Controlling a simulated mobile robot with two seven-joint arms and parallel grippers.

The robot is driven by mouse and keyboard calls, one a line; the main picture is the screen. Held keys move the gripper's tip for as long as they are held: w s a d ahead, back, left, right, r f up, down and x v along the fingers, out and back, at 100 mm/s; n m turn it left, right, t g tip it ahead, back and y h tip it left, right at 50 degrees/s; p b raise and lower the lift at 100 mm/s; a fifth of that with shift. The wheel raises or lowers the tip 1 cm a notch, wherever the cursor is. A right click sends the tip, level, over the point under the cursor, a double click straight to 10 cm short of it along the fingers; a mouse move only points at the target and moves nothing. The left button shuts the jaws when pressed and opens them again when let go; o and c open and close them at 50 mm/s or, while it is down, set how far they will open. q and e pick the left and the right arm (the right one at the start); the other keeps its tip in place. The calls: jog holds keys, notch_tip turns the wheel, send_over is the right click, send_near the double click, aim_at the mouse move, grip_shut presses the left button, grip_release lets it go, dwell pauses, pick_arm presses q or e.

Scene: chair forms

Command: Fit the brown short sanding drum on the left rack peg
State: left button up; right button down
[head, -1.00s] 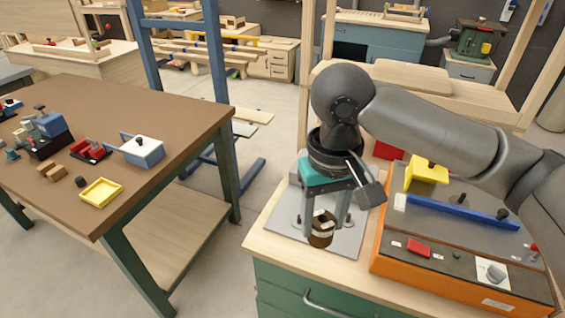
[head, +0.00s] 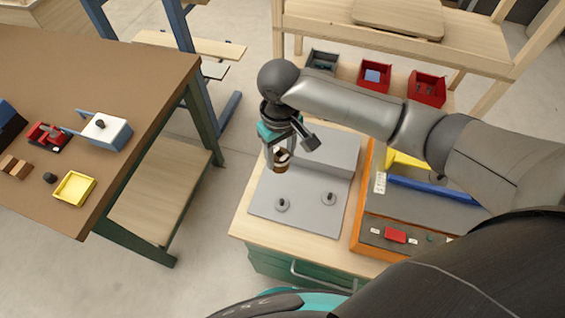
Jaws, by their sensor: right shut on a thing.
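My right gripper (head: 282,155) is shut on the brown short sanding drum (head: 281,166), a small brown cylinder with a pale band. The drum hangs beyond the left rack peg (head: 283,204), apart from it. The rack is a grey plate (head: 305,222) on the green cabinet's wooden top, with a raised block at its back. The right rack peg (head: 329,198) is also bare. Both pegs are short and stand on round bases. The fingers partly hide the drum. My left gripper is not in view.
An orange-sided machine (head: 362,222) with a blue bar and yellow block stands right of the rack. Red bins (head: 427,89) and a grey bin (head: 322,62) sit behind. A brown-topped table (head: 120,60) with a yellow tray (head: 74,188) stands left, across a floor gap.

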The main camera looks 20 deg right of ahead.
pick_arm(q)
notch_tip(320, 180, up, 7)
jog(key=p, duration=0.5)
pick_arm(e)
jog(key=s+f+n, duration=0.2)
jog(key=s+f, duration=0.1)
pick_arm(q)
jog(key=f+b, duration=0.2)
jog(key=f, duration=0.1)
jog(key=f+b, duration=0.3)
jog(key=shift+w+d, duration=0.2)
pick_arm(e)
jog(key=n, duration=0.1)
send_over(283, 201)
notch_tip(283, 201, down, 7)
jog(key=shift+w+r, duration=0.1)
jog(key=shift+r, duration=0.1)
pick_arm(q)
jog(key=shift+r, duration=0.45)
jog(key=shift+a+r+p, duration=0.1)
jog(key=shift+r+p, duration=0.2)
jog(key=shift+p, duration=0.2)
pick_arm(e)
jog(key=shift+f, duration=0.1)
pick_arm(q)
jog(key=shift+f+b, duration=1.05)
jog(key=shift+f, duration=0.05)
pick_arm(e)
jog(key=shift+f, duration=1.9)
grip_release()
